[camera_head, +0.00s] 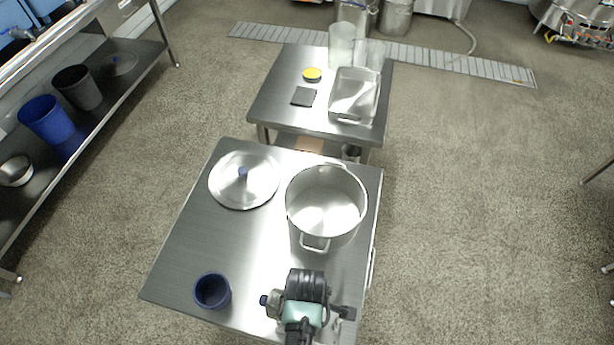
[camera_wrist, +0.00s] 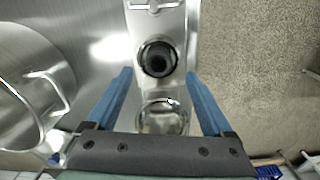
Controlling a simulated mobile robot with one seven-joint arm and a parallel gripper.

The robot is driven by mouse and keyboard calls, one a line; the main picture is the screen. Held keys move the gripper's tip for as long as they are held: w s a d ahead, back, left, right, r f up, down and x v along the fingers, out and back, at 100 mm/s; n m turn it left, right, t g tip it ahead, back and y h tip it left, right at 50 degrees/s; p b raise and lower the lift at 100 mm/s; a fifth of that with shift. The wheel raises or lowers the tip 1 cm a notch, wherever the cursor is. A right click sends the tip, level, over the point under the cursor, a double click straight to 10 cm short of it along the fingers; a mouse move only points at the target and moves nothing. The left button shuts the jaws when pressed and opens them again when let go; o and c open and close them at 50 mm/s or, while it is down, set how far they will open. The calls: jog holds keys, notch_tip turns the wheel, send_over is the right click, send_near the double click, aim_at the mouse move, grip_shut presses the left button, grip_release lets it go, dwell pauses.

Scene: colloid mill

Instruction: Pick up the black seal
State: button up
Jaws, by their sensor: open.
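My gripper (camera_wrist: 159,73) is open in the wrist view, with two blue fingers apart and nothing held between them. A round black piece with a dark centre (camera_wrist: 158,60), which looks like the black seal, lies on a narrow shiny metal surface (camera_wrist: 172,20). It appears between and slightly beyond the fingertips; the height gap cannot be judged. In the head view my arm stands over the near table's front right, and I cannot make out the seal there.
A large steel pot (camera_head: 325,205) stands on the near table (camera_head: 190,255), with a lid (camera_head: 244,180) and a blue cup (camera_head: 212,291). The pot also shows at left in the wrist view (camera_wrist: 22,105). A round shiny dish (camera_wrist: 162,118) lies near my gripper. Floor is open at right.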

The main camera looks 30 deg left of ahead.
jog(key=shift+w+f, duration=0.15)
jog(key=shift+f, duration=2)
jog(key=shift+c, duration=0.2)
grip_shut()
